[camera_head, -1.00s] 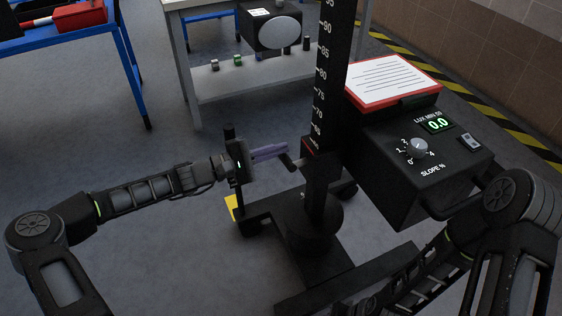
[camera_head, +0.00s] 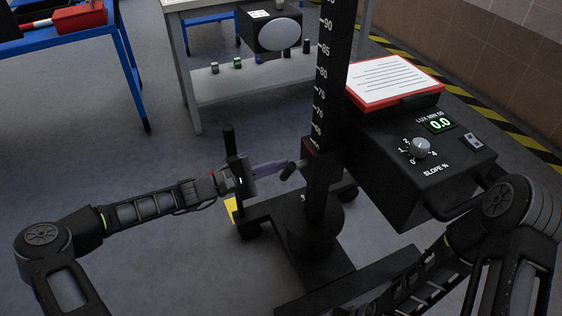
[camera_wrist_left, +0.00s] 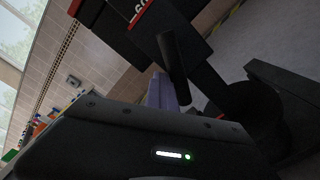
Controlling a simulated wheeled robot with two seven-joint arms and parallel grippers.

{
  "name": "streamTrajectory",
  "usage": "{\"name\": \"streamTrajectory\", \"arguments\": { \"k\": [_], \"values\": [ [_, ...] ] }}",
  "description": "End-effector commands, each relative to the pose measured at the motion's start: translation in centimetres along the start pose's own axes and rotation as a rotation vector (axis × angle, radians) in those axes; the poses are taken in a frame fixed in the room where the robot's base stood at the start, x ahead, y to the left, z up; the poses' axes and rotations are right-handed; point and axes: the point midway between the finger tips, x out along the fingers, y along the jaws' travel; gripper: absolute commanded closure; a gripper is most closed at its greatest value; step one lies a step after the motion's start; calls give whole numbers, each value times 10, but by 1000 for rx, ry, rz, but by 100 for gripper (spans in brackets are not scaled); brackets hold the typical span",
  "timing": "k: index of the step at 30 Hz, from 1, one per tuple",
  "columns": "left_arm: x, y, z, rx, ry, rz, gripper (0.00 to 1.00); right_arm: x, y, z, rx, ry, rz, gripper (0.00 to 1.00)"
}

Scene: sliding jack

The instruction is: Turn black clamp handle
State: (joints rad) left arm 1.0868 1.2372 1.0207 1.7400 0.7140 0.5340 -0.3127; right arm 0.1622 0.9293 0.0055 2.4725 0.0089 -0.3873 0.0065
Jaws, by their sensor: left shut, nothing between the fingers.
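The black clamp handle (camera_head: 289,171) sticks out to the left from the clamp at the foot of the black scale column (camera_head: 318,150). My left gripper (camera_head: 284,168) has purple-grey fingers that are shut and empty, with their tips right beside the handle; I cannot tell whether they touch it. In the left wrist view the black handle (camera_wrist_left: 173,66) stands tilted just beyond the purple fingers (camera_wrist_left: 160,92), partly across the view. My right arm shows at the lower right, but its gripper is out of view.
A black control box (camera_head: 400,160) with a knob, a green 0.0 display and a red-framed paper (camera_head: 392,80) is right of the column. The black wheeled base (camera_head: 350,280) spreads below. A grey bench (camera_head: 250,100) and a blue table (camera_head: 60,42) stand behind.

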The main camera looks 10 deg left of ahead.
Motion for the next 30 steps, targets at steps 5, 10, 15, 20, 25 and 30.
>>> {"name": "streamTrajectory", "arguments": {
  "k": [5,10,15,20,25,30],
  "values": [
    [0,-10,2,-3,-1,-1,100,-1,0,0,0,0,0,60],
    [0,-20,6,-4,-1,0,100,-5,-2,0,0,-2,0,60],
    [0,-25,7,0,-1,-1,100,-5,-2,0,0,-3,0,60],
    [0,-20,5,0,0,-1,100,-7,-2,0,0,-3,0,60],
    [0,-14,2,0,-1,-1,100,-9,-3,0,0,-3,0,60],
    [0,-13,1,0,-1,-1,100,-8,-3,0,0,-3,0,60]
  ]
}}
